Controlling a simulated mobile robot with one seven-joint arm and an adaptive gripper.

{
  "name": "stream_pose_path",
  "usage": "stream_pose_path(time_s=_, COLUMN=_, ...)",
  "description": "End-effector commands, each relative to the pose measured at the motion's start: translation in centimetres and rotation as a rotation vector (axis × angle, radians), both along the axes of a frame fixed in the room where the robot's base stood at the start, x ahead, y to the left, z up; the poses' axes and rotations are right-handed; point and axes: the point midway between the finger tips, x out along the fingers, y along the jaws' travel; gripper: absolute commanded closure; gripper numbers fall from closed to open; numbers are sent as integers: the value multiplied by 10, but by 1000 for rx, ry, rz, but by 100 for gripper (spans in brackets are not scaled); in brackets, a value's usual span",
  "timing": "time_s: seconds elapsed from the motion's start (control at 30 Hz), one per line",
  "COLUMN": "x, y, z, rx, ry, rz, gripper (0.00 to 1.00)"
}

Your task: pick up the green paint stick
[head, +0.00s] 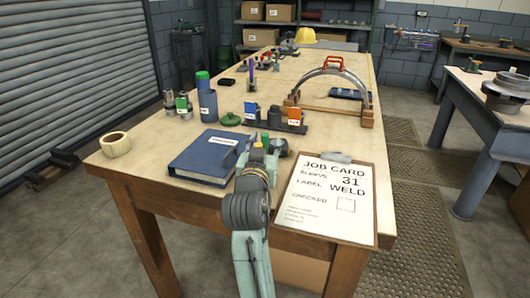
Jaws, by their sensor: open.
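My arm reaches in from the bottom edge over the near side of the table. My gripper (264,143) is open near the blue binder's right side, and its fingers are small and partly hidden by my own wrist. A small upright green piece (265,137) shows right at the gripper's end; it may be the green paint stick, but I cannot tell whether it stands between the fingers or behind them. A green-topped container (203,80) stands farther left and back. No other clear green stick shows.
A blue binder (205,158) lies left of my gripper, and a job card clipboard (328,200) lies right. Behind are a dark rack (290,127) with small containers, a round green lid (230,119) and an arched frame (335,75). A tape roll (115,144) sits at the left edge.

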Motion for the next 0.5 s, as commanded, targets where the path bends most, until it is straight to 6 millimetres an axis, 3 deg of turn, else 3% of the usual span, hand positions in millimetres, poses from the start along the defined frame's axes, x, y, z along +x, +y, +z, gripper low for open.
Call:
stream_pose_path(time_s=0.2, x=1, y=0, z=0, rx=0, ry=0, rz=1, gripper=60)
stream_pose_path(time_s=0.5, x=0, y=0, z=-1, rx=0, ry=0, rz=1, gripper=80)
